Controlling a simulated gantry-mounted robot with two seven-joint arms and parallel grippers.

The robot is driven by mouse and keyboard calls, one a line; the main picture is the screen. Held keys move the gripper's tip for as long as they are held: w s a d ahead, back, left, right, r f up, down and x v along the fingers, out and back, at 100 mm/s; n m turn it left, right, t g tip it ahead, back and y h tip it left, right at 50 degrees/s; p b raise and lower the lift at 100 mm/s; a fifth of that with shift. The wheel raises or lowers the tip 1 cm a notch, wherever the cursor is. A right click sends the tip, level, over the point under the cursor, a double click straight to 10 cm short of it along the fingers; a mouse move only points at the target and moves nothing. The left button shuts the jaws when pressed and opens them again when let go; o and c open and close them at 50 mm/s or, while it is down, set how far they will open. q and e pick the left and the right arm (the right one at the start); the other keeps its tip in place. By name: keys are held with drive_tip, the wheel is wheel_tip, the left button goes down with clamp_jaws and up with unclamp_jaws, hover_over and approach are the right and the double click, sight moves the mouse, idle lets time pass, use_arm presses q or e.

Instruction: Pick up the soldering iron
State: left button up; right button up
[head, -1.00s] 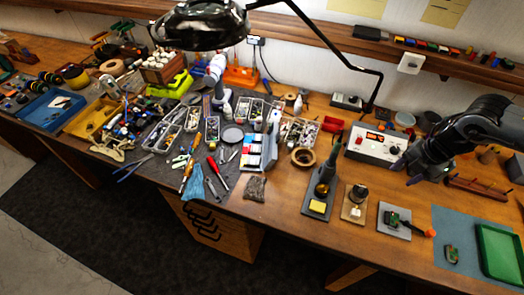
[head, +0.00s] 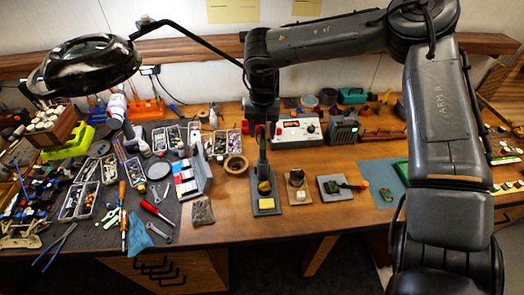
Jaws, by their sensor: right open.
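The soldering iron (head: 263,160) stands upright, handle up, in its holder (head: 277,210) near the middle of the bench. The holder has a dark base with a yellow sponge (head: 266,204) at its front. My right gripper (head: 263,130) points down just above the top of the iron's handle, and its jaws are open. It is small and dark here, so I cannot tell whether the fingers touch the handle. My left gripper is out of view.
The white soldering station (head: 298,130) with a red display stands right behind the gripper. A tape roll (head: 236,165) is to the left, and two small boards (head: 298,194) (head: 338,190) are to the right. A magnifier lamp (head: 90,65) hangs at the upper left.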

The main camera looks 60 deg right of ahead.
sight(263, 137)
drive_tip(key=f+p, duration=0.1)
drive_tip(key=f, duration=0.2)
drive_tip(key=shift+s+a+f+p, duration=0.1)
drive_tip(key=shift+s+f+p, duration=0.1)
drive_tip(key=shift+f+p, duration=0.15)
drive_tip(key=shift+w+f, duration=0.1)
drive_tip(key=shift+f, duration=0.65)
clamp_jaws()
